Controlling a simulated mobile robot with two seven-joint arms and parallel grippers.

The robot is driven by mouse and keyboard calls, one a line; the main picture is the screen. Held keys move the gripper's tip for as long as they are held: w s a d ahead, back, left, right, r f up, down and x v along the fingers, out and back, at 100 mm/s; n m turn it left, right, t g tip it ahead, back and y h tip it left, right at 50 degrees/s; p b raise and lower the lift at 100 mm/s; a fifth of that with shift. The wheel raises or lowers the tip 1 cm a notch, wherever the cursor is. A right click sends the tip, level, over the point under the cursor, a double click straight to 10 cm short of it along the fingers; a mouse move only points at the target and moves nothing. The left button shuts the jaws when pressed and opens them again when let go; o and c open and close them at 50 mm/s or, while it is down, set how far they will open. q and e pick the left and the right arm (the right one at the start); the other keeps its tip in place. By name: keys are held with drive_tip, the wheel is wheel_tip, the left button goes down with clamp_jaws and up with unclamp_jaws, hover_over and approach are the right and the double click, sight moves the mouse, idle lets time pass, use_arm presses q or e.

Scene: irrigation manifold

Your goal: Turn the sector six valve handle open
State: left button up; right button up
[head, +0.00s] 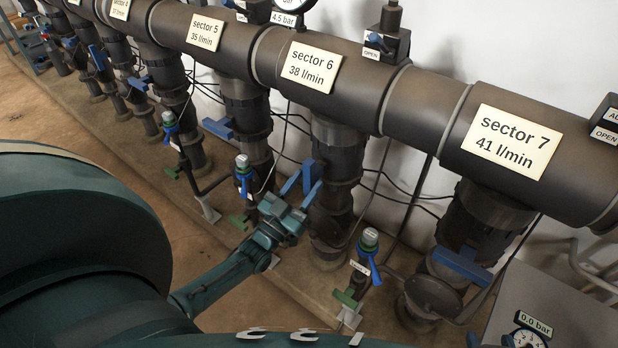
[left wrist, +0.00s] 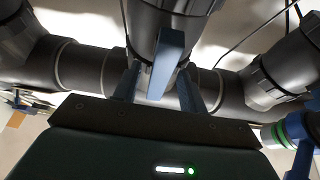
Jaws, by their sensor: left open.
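The sector six valve handle (head: 314,172) is a blue lever on the dark vertical pipe below the "sector 6, 38 l/min" label (head: 310,66). My left gripper (head: 300,186) is at this handle, with its fingers open. In the left wrist view the blue handle (left wrist: 168,62) stands upright in the picture, between the two spread fingers (left wrist: 158,88). A gap shows on each side of it near the fingertips; whether either finger touches it lower down I cannot tell. My right gripper is not in view.
Blue handles of sector five (head: 218,128) and sector seven (head: 461,265) sit on neighbouring pipes. Small blue-levered taps (head: 368,243) stand in front. Thin black cables run behind the pipes. A grey box (head: 555,305) with a gauge is at lower right. Bare floor lies left.

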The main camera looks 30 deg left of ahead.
use_arm(q)
drive_tip(key=d+v, duration=0.1)
drive_tip(key=v, duration=1)
drive_tip(key=shift+a, duration=0.5)
drive_tip(key=shift+r+p, duration=0.15)
drive_tip(key=shift+p, duration=0.15)
